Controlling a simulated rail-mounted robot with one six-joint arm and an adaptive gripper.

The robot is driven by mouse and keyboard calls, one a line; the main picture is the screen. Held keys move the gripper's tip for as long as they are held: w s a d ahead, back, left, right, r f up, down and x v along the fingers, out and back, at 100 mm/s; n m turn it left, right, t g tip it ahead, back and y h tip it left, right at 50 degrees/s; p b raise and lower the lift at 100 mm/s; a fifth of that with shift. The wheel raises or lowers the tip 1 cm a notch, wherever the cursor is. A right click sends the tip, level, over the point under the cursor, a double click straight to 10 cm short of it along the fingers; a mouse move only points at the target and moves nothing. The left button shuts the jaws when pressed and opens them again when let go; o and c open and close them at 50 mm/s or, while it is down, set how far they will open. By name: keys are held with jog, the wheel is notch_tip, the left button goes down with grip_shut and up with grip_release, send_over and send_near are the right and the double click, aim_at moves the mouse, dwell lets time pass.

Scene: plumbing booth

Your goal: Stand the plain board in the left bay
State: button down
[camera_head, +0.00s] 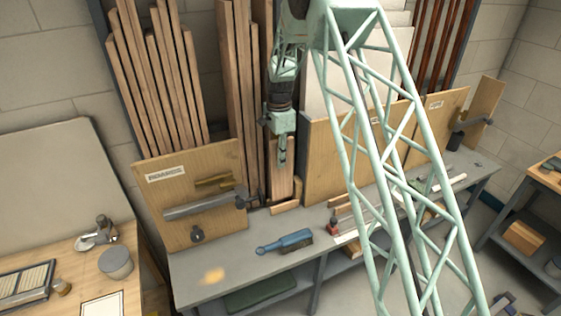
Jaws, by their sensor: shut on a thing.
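My gripper (282,158) points down in the middle of the view, in front of the upright timbers. It is shut on a narrow pale wooden board, which looks like the plain board (281,182). The board stands about upright, between tall timbers on its left and a wide wooden panel on its right. Its lower end is close to a small wooden block (285,208) on the bench; I cannot tell whether they touch. The fingers hide part of the board's face. Which bay is the left one is not clearly marked in this view.
A labelled panel (160,197) with a grey pipe stands left on the grey bench (205,290). A wide panel (319,150) stands right of the held board. A blue-handled brush (285,243) lies in front. My green lattice arm hides much of the right side.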

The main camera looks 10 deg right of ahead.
jog(key=shift+f+b, duration=1.7)
jog(key=shift+f, duration=1.6)
jog(key=c, duration=2.5)
grip_release()
notch_tip(320, 180, up, 12)
send_over(279, 171)
jog(key=w, duration=0.1)
jog(key=shift+w+d, duration=0.15)
jog(key=shift+w, duration=0.05)
